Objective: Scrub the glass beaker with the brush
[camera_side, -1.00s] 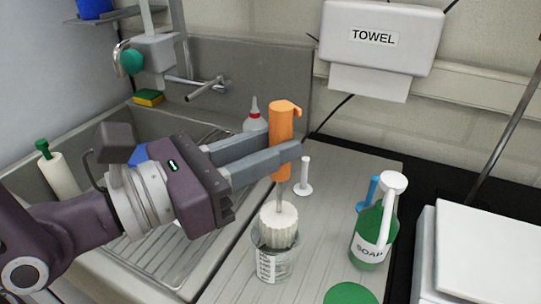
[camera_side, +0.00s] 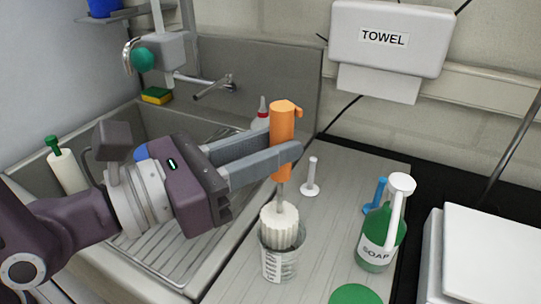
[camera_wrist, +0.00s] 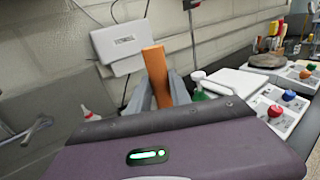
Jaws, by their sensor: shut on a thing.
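My gripper (camera_side: 282,158) is shut on the orange handle of the brush (camera_side: 282,125), which is upright with its white bristle head (camera_side: 280,225) down. The bristle head sits at the mouth of the glass beaker (camera_side: 279,262), its lower part inside the rim and its upper part above it. The beaker stands on the grey ribbed drainboard (camera_side: 325,240). In the wrist view the orange handle (camera_wrist: 156,75) shows between my fingers; the beaker is hidden there.
A green soap bottle (camera_side: 379,240) with a white pump stands right of the beaker, near a green disc (camera_side: 354,294) and a white peg (camera_side: 312,175). The sink (camera_side: 180,190) lies left. A white box (camera_side: 495,250) is at the right.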

